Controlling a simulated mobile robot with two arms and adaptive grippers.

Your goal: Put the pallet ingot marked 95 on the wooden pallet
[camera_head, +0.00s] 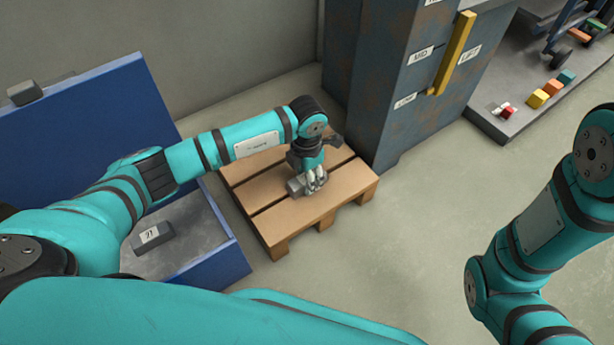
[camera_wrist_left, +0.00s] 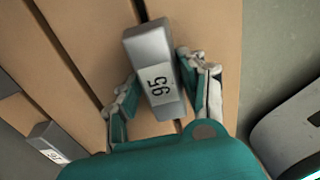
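The grey ingot marked 95 (camera_wrist_left: 157,75) lies on the wooden pallet (camera_head: 345,185), as far as the views show. In the head view the ingot (camera_head: 295,186) is partly hidden by my left gripper (camera_head: 314,181). In the left wrist view my left gripper (camera_wrist_left: 163,102) has one finger on each side of the ingot. The fingers are apart, and pallet wood shows between the left finger and the ingot. The right finger is very close to it; contact is unclear. My right gripper is outside the frames.
A blue-grey cabinet (camera_head: 385,95) with a yellow handle stands right behind the pallet. A low platform (camera_head: 515,125) with coloured blocks is at the far right. Floor right of the pallet is clear.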

